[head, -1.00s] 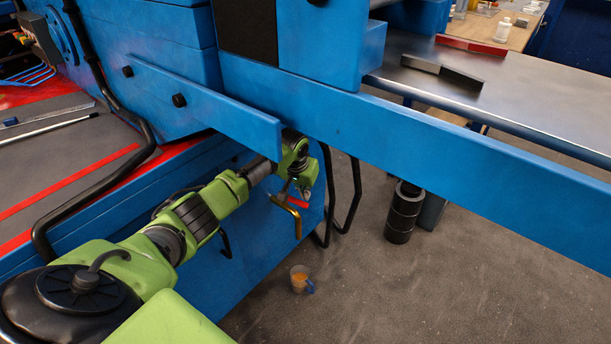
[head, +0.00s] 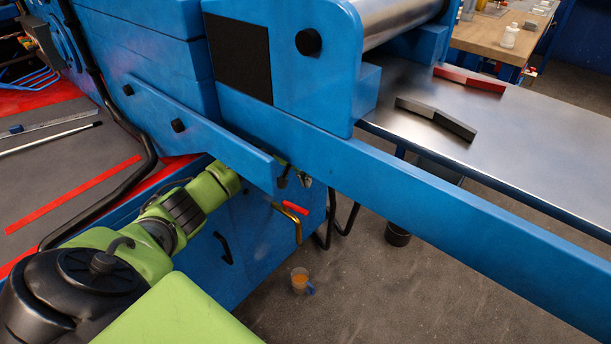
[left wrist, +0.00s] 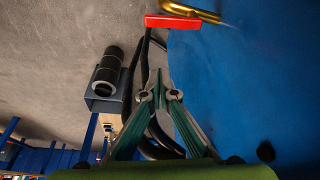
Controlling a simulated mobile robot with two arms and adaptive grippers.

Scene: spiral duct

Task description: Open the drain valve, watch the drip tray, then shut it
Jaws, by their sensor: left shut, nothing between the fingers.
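The drain valve has a brass, bent spout (head: 297,230) and a red lever (head: 290,208) on the blue machine's side, below the long beam. In the left wrist view the red lever (left wrist: 186,15) and brass spout (left wrist: 221,18) show at the top edge. My left gripper (head: 305,181) is mostly hidden behind the beam, just above the lever. In the left wrist view my left gripper (left wrist: 160,78) is shut and empty, with its tips apart from the lever. A clear cup (head: 300,280) with orange liquid stands on the floor below the spout. I make out no separate drip tray. My right gripper is not in view.
The blue beam (head: 440,205) crosses above the valve and blocks part of my view. Black hoses (head: 350,220) hang right of it. A dark cylinder (left wrist: 108,70) shows in the left wrist view. The grey floor (head: 400,300) in front is open.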

